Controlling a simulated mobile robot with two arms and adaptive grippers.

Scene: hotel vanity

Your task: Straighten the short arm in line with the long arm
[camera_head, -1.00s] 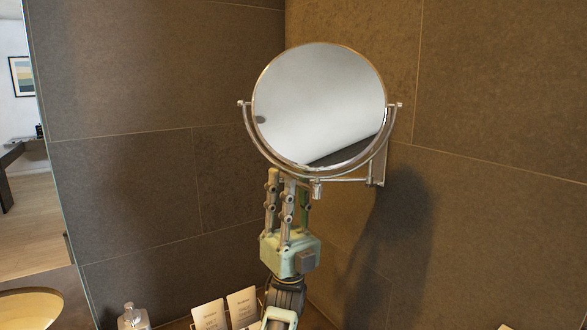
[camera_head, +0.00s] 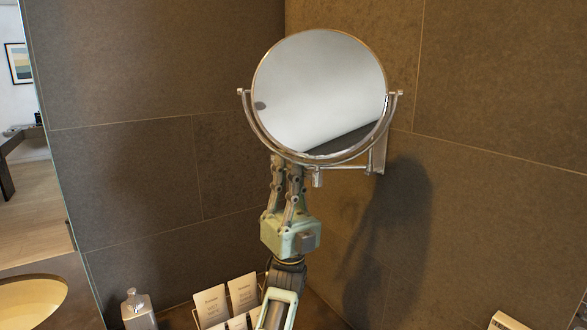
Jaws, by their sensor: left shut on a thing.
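A round mirror (camera_head: 320,95) in a metal yoke stands out from the tiled wall on a folding arm. The wall bracket (camera_head: 379,152) is at the right, behind the mirror. The long arm (camera_head: 343,167) runs left from it to a joint post (camera_head: 317,179) under the mirror. The short arm is mostly hidden behind my fingers and the mirror's lower rim. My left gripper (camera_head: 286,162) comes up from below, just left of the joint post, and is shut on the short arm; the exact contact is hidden. My right gripper is not in view.
A soap bottle (camera_head: 138,310) and a holder with cards (camera_head: 228,302) stand below at the left. A basin (camera_head: 30,300) is at the far left. A pale object (camera_head: 508,322) shows at the bottom right. Tiled walls close in behind the mirror.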

